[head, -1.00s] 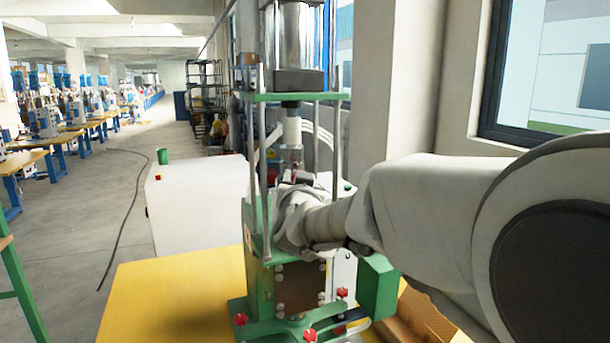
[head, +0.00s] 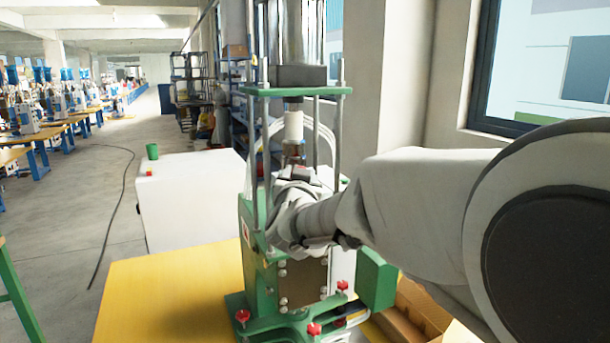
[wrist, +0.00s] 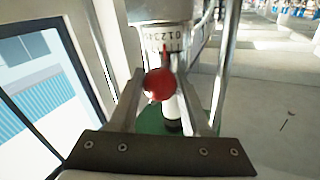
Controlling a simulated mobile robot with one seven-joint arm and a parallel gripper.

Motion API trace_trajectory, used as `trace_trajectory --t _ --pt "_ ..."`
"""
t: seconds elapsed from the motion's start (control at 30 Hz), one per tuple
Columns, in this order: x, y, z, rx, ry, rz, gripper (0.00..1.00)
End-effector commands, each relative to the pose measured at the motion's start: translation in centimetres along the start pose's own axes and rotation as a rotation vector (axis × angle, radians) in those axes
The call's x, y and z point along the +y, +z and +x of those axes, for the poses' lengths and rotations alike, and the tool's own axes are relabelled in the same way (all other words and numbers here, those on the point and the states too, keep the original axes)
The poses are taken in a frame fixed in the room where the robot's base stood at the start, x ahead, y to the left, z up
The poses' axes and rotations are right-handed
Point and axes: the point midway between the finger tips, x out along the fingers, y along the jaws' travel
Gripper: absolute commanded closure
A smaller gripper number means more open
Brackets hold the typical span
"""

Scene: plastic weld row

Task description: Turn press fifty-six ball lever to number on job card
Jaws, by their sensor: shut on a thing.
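In the wrist view my gripper (wrist: 160,90) has its two fingers on either side of a red ball (wrist: 160,84), shut on it. Just beyond the ball is a pale round collar (wrist: 150,36) with a row of printed digits and a red mark near them. The digits are small, and I cannot tell exactly which one the mark meets. In the head view the green press (head: 330,91) stands on a yellow table, with my wrist reaching in between its upright rods. The ball is not distinguishable there. No job card or press number is readable.
The yellow table top (head: 165,295) is clear at left. Steel rods flank the press opening. A cardboard box (head: 425,315) is at lower right, and a window is at right.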

Motion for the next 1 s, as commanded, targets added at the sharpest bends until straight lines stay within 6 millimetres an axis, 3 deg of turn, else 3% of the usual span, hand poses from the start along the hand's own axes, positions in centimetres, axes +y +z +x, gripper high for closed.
trace_trajectory --t 0.07,0.1,0.13,0.57,1.0 --pt "0.0 0.0 0.0 0.001 0.0 0.001 1.0" --pt "0.0 -0.1 0.0 0.001 0.0 0.001 0.47" --pt "0.0 -0.1 0.0 0.001 0.0 0.001 0.41" --pt "0.0 -0.1 -0.8 0.002 -0.001 0.002 0.41" --pt "0.0 0.0 -8.8 0.002 -0.003 0.002 0.41"
